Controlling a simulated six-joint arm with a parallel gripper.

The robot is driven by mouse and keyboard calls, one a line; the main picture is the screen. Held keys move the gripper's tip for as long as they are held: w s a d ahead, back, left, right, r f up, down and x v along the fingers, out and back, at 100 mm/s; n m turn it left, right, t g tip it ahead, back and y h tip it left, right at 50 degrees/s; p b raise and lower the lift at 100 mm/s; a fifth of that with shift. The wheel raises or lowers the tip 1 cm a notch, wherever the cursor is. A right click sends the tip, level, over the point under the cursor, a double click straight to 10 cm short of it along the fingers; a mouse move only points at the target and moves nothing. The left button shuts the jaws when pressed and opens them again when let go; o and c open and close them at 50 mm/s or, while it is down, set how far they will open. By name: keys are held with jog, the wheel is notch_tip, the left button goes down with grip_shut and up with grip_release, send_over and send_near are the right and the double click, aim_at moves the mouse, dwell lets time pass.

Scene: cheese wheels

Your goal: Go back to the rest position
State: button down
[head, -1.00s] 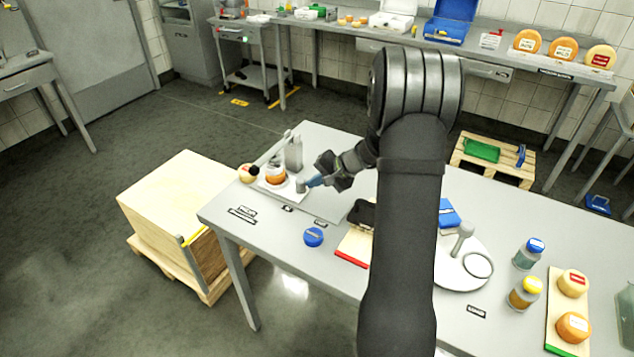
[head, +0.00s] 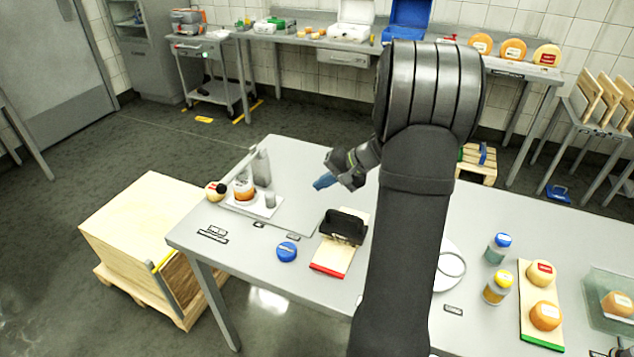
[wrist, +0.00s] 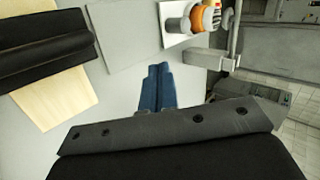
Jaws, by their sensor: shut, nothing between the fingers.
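My gripper (head: 322,182) is in the air above the grey table (head: 200,240), to the right of the white tray (head: 232,206). Its blue fingers are closed together with nothing between them, as the wrist view (wrist: 156,88) also shows. An orange-and-white cheese item (head: 243,187) and a small grey knob-shaped piece (head: 270,200) stand on the white tray. Much of the table's middle is hidden behind my arm.
A black holder (head: 343,226) sits on a red-edged wooden board (head: 328,262), close below my gripper. A blue lid (head: 287,251) lies left of it. Two jars, one blue-capped (head: 497,249) and one yellow-capped (head: 497,287), stand right of my arm.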

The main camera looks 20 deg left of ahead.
jog(key=shift+d+r, duration=0.1)
dwell(0.3)
jog(key=x, duration=0.7)
jog(key=r+x, duration=0.1)
jog(key=x, duration=0.3)
jog(key=shift+s+a+f, duration=0.15)
jog(key=shift+a+f, duration=0.1)
jog(key=shift+a, duration=0.35)
jog(key=shift+s+a, duration=0.1)
jog(key=shift+a, duration=0.6)
jog(key=c, duration=2.2)
grip_release()
